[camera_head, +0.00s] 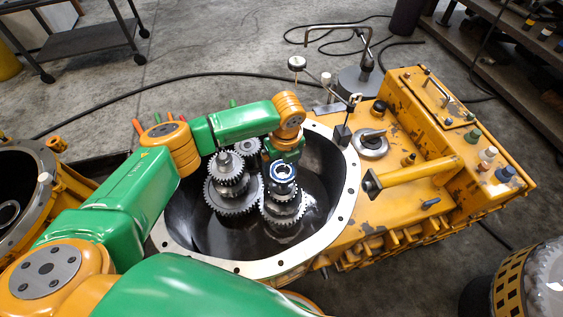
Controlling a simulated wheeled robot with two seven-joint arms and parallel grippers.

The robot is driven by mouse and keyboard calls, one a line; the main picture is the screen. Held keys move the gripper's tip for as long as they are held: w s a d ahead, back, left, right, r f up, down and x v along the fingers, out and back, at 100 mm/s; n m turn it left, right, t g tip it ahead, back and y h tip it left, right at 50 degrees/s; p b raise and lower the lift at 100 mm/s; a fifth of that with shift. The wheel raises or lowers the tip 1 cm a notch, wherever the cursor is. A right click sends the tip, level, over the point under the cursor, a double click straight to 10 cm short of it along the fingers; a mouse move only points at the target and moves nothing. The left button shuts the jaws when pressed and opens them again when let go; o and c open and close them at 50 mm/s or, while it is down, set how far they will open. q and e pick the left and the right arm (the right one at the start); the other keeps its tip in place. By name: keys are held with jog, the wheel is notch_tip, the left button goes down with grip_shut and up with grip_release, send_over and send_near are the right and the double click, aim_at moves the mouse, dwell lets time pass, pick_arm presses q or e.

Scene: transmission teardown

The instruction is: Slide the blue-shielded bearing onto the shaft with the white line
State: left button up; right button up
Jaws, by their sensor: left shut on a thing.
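My left gripper (284,158) reaches over the open round housing (168,236) from the left. It is shut on a ring-shaped bearing (283,172) with a bluish face. The bearing is at the top of the right-hand gear shaft (284,207); whether it is around the shaft or just above it, I cannot tell. A second gear shaft (227,180) stands to its left, and a smaller one (247,147) stands behind between them. The white line cannot be made out on any shaft. My right gripper is not in view.
A dial gauge (297,63) on a stand rises behind the housing. The yellow casing (420,150) with a cylinder and knobs extends to the right. Another open yellow housing (30,190) is at the left. Dark free room shows inside the housing right of the gears.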

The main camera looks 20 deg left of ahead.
aim_at(282, 173)
pick_arm(q)
jog(key=shift+f, duration=0.1)
jog(key=shift+f+b, duration=1.6)
jog(key=shift+f, duration=1.35)
jog(key=o, duration=1.4)
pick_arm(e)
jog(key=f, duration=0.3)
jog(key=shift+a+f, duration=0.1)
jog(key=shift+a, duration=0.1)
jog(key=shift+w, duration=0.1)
pick_arm(q)
jog(key=shift+r+p, duration=0.65)
jog(key=shift+p, duration=0.05)
notch_tip(282, 173, up, 7)
jog(key=p, duration=0.7)
jog(key=shift+p, duration=0.35)
jog(key=shift+f, duration=0.1)
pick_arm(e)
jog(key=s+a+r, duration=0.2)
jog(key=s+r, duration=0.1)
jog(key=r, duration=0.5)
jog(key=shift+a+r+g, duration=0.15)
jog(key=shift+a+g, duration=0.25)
